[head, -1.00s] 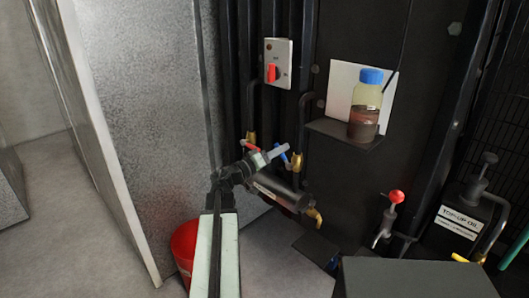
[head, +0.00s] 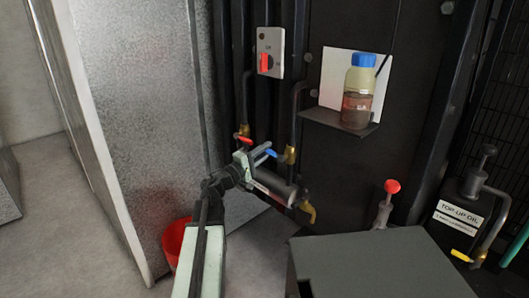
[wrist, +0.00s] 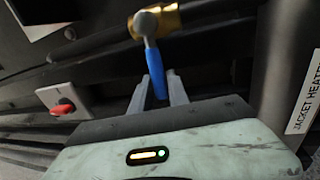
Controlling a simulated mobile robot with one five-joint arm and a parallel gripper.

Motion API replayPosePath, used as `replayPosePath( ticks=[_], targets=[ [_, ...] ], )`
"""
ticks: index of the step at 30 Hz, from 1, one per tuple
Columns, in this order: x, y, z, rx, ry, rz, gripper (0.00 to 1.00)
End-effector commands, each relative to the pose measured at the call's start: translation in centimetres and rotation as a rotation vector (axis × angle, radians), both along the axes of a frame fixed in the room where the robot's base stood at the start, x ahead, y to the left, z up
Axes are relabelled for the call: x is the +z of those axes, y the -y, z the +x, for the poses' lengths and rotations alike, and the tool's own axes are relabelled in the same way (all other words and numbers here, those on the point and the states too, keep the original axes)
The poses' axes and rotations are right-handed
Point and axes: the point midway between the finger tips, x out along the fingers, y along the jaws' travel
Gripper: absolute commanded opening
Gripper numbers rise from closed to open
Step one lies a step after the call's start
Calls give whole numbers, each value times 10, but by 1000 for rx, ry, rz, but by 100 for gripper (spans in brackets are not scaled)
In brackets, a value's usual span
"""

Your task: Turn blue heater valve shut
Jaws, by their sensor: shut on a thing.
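The blue heater valve lever (head: 272,153) sits on a brass valve body (head: 290,154) on a dark pipe, above the cylindrical jacket heater (head: 270,185). My gripper (head: 262,155) is at the blue lever. In the wrist view the blue lever (wrist: 158,80) lies between the two grey fingers of my gripper (wrist: 158,92), which are shut on it. The brass valve body (wrist: 155,18) shows just beyond the fingertips. A second valve with a red lever (head: 243,139) is left of my gripper in the head view.
A switch box with a red knob (head: 265,63) is above. A shelf (head: 338,122) holds a blue-capped bottle (head: 358,92). A red bucket (head: 176,243) stands below left, and a grey box (head: 370,262) is at lower right. A labelled top-up oil unit (head: 462,210) is farther right.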

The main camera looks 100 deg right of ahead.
Motion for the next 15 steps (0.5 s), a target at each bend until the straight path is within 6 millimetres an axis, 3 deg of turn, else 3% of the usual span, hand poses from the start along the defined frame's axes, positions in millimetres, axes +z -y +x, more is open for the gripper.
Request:
replayPosePath(
  ticks=[15],
  targets=[
    [-3, -5, -11, -23, -26, 34, 0]
  ],
)
